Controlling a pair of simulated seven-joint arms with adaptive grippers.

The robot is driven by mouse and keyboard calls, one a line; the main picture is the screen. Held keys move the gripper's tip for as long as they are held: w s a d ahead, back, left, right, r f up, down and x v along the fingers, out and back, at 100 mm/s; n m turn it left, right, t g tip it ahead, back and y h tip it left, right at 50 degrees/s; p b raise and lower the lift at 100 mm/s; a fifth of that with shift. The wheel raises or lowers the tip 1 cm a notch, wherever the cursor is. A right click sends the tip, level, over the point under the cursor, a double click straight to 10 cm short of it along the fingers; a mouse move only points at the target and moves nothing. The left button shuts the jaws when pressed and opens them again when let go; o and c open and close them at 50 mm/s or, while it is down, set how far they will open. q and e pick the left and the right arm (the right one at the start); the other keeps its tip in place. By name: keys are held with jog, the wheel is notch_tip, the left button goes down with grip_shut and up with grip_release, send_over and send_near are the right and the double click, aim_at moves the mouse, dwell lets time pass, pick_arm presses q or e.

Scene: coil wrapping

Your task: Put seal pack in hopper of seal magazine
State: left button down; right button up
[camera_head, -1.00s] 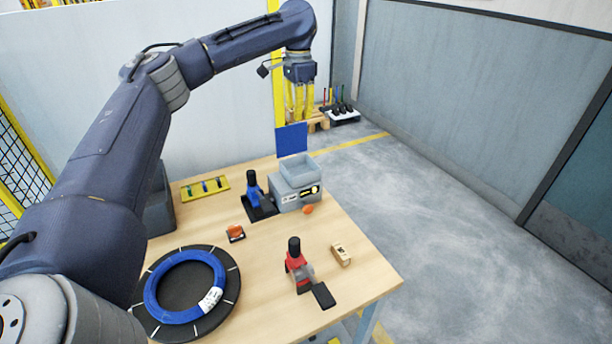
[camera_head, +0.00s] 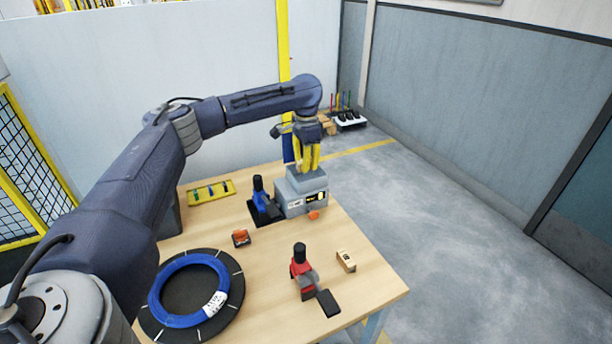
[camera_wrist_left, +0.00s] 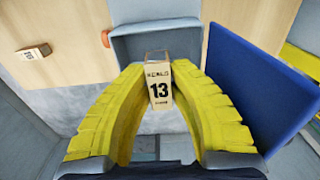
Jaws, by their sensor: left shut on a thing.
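My left gripper (camera_head: 308,168) is right over the grey seal magazine (camera_head: 293,203), its yellow fingers pointing down at the hopper (camera_head: 304,183). In the left wrist view the gripper (camera_wrist_left: 160,72) is shut on a tan seal pack (camera_wrist_left: 158,88) marked "SEALS 13". The pack shows against the inside of the grey hopper (camera_wrist_left: 125,47). I cannot tell whether its lower end is below the rim. In the head view the fingers hide the pack. My right gripper is not in view.
A blue panel (camera_wrist_left: 255,85) stands close beside the hopper. On the table are a blue-handled tool (camera_head: 261,200), a red-handled tool (camera_head: 302,270), another tan block (camera_head: 346,260), an orange item (camera_head: 314,215) and a blue coil (camera_head: 165,290) on a black disc.

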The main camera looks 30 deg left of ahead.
aim_at(306, 175)
pick_arm(q)
jog(key=shift+f, duration=2.25)
jog(key=shift+f, duration=0.1)
jog(key=c, duration=1.4)
grip_release()
jog(key=shift+o, duration=0.2)
notch_tip(306, 175, up, 12)
jog(key=shift+r, duration=0.1)
jog(key=shift+d, duration=0.1)
